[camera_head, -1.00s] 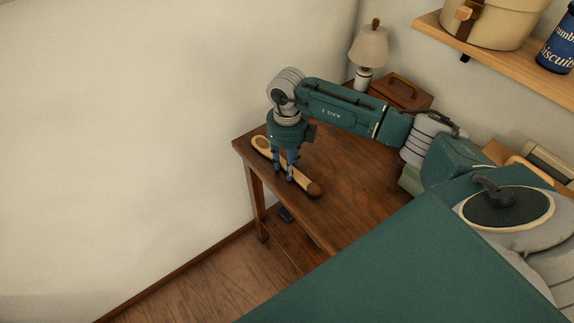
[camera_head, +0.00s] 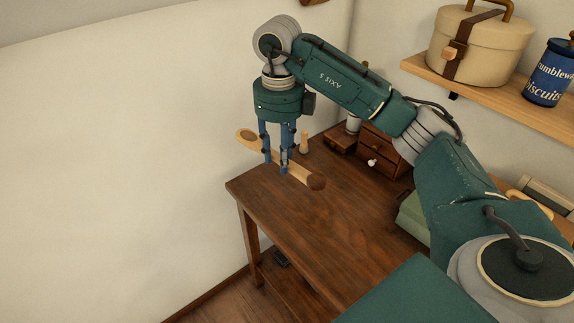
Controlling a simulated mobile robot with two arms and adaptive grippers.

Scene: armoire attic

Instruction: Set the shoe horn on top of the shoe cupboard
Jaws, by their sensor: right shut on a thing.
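The shoe horn (camera_head: 305,176) is a long pale wooden piece with a dark brown end at lower right and a wide scooped end at upper left. My right gripper (camera_head: 277,167) is shut on its middle, fingers pointing down. It appears held above the brown wooden table (camera_head: 290,226), near the far left corner. The shoe cupboard cannot be made out for sure in this view. My left gripper is not in view.
A small drawer box (camera_head: 381,151) stands at the back of the table, with a small pale upright object (camera_head: 304,141) near it. A green box (camera_head: 412,221) lies at the right. The wall shelf (camera_head: 490,92) holds a round case (camera_head: 481,43) and a blue biscuit tin (camera_head: 551,72).

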